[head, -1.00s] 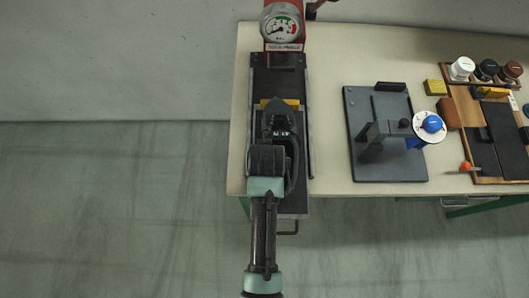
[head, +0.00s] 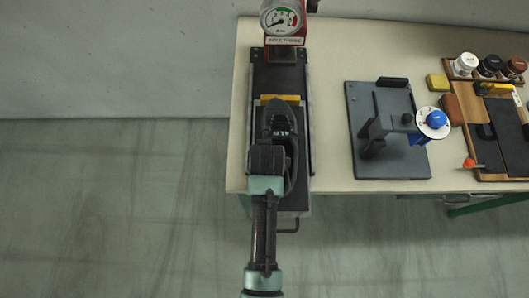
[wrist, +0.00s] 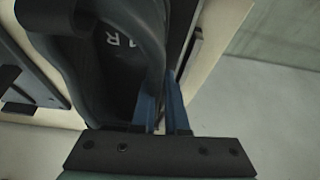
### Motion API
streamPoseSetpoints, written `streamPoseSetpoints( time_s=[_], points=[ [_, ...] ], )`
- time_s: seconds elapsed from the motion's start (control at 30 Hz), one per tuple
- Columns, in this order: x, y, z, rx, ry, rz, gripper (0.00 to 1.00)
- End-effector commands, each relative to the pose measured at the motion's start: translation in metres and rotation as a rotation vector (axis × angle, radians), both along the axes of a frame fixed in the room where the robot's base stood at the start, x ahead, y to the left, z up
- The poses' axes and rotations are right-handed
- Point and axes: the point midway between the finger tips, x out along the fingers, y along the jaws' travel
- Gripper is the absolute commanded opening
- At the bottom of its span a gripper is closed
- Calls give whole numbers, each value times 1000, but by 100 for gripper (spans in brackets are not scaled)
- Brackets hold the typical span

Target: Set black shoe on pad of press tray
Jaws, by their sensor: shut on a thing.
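The black shoe (head: 280,121) is over the dark press tray (head: 274,77) on the bench, with its toe toward the yellow bar (head: 280,98). I cannot tell whether its sole touches the pad, which it hides. My gripper (wrist: 163,98) is shut on the shoe's rim at the near end; its blue fingers pinch the shoe wall. In the wrist view the shoe (wrist: 120,65) fills the upper left, with white marking inside. In the head view my arm covers part of the shoe's near end.
A pressure gauge (head: 281,18) on a red press stands behind the tray. To the right is a grey plate (head: 395,168) with a fixture and blue knob (head: 435,118). Farther right are several jars and a wooden board (head: 459,112). Bare bench lies between tray and plate.

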Motion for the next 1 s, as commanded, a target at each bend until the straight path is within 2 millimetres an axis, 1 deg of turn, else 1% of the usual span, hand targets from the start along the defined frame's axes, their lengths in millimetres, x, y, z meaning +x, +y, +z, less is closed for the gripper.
streamPoseSetpoints(
  time_s=[0.17,0.2,0.27,0.3,0.4,0.63,0.77,0.87,1.0],
  points=[
    [1,0,-3,-1,-4,1,0],
    [1,0,-3,-1,-4,1,13],
    [1,0,-3,-1,-4,1,24],
    [1,0,-3,-1,-3,1,31],
    [1,0,-3,-1,-2,0,46],
    [-1,0,-5,1,3,0,46],
    [-2,0,-2,1,2,0,46],
    [-4,0,6,1,0,0,46],
    [-12,0,25,0,-3,0,46]
  ],
)
